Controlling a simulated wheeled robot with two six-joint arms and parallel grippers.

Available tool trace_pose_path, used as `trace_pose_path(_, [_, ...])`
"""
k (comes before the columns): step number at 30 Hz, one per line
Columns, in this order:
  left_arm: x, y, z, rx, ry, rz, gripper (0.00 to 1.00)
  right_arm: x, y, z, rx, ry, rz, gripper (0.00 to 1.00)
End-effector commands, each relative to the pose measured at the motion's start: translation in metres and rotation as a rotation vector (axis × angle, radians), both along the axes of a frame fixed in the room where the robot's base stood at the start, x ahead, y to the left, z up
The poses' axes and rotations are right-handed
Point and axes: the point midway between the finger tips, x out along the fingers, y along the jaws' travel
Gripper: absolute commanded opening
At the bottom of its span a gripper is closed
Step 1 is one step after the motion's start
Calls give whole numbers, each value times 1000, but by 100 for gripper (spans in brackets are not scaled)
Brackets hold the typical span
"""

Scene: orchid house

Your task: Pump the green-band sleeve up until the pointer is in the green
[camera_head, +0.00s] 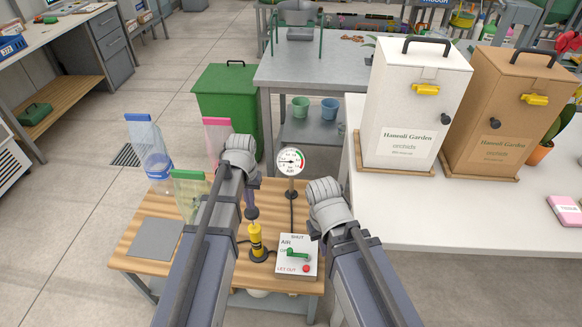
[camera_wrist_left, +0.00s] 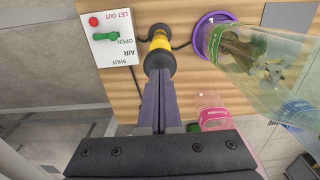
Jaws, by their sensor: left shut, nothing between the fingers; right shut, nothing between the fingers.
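The green-band sleeve (camera_head: 190,187) stands on the wooden bench, partly hidden by my left arm. In the left wrist view it is a clear sleeve (camera_wrist_left: 262,65) with leafy contents, beside a purple ring (camera_wrist_left: 211,33). The yellow pump (camera_head: 256,241) stands upright on the bench, its black top (camera_wrist_left: 159,62) under my left fingers. My left gripper (camera_head: 251,210) is shut, pointing down with its tips at the pump's top; I cannot tell whether they touch. The round gauge (camera_head: 290,161) stands behind; its pointer is too small to read. My right fingers are hidden behind the right wrist.
A white control box (camera_head: 297,256) has a green lever lying beside OPEN and a red button. A blue-band sleeve (camera_head: 151,150) and a pink-band sleeve (camera_head: 217,136) stand on the bench. A white table (camera_head: 440,215) with tall boxes borders the right side.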

Motion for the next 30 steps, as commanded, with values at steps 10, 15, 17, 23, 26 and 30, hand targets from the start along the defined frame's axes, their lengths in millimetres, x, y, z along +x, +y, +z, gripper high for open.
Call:
trace_pose_path(10, [0,0,-11,0,0,0,0,0,0,-11,0,0,0,0])
trace_pose_path(15, [0,0,-21,0,0,0,0,0,0,-21,0,0,0,0])
trace_pose_path(17, [0,0,-25,0,0,0,0,0,0,-25,0,0,0,0])
trace_pose_path(23, [0,0,-36,0,0,0,0,0,0,-36,0,0,0,0])
trace_pose_path(26, [0,0,-42,0,0,0,0,0,0,-42,0,0,0,0])
trace_pose_path(30, [0,0,-50,0,0,0,0,0,0,-50,0,0,0,0])
